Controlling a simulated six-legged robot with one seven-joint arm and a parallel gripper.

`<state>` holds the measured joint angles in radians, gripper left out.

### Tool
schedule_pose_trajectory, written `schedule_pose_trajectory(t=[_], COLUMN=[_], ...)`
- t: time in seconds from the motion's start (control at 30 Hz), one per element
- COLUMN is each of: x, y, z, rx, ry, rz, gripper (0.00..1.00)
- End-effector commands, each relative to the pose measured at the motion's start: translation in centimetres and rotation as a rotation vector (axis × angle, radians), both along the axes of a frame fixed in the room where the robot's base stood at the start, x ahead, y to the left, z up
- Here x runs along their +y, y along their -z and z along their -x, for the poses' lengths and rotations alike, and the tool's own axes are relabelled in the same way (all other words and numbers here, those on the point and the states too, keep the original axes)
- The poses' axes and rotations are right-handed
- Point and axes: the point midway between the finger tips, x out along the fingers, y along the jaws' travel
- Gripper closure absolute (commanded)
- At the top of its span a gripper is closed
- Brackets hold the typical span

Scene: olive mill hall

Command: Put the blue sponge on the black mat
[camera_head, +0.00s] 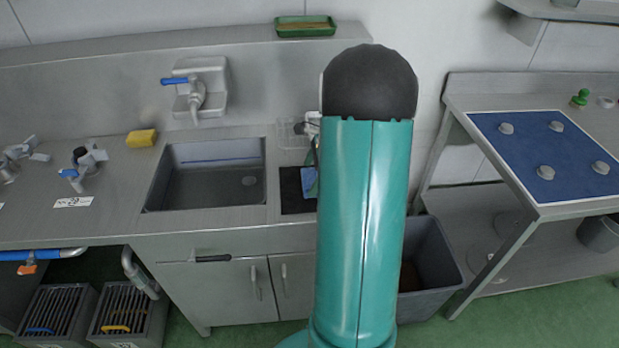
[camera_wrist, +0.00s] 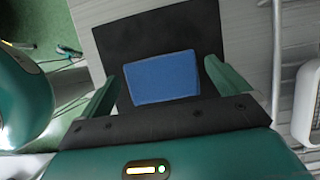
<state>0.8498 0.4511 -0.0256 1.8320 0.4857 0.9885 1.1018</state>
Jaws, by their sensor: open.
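The blue sponge (camera_wrist: 162,77) lies flat on the black mat (camera_wrist: 128,37) in the wrist view. It also shows in the head view (camera_head: 308,182), on the part of the mat (camera_head: 290,190) that shows right of the sink. My gripper (camera_wrist: 168,84) is open, with its two green fingers apart on either side of the sponge. I see a gap between the sponge and the left finger; the right finger is close to it, and I cannot tell if they touch. In the head view my arm hides the right part of the mat and most of the gripper.
A sink basin (camera_head: 205,178) is left of the mat, with a yellow sponge (camera_head: 142,138) beyond its left corner. A wire rack (camera_head: 291,133) stands behind the mat. A grey bin (camera_head: 428,255) and a table with a blue panel (camera_head: 545,155) are to the right.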

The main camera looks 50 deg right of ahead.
Motion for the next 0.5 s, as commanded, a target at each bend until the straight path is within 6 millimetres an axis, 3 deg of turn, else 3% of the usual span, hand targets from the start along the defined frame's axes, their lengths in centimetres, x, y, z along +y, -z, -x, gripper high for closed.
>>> schedule_pose_trajectory(t=[0.3,0.5], x=[-2.1,-2.8], y=[-6.5,-8.8], z=[1.6,2.3], rx=[-0.002,-0.001], ry=[-0.001,-0.001], rz=[0.005,0.002], gripper=[0.00,0.00])
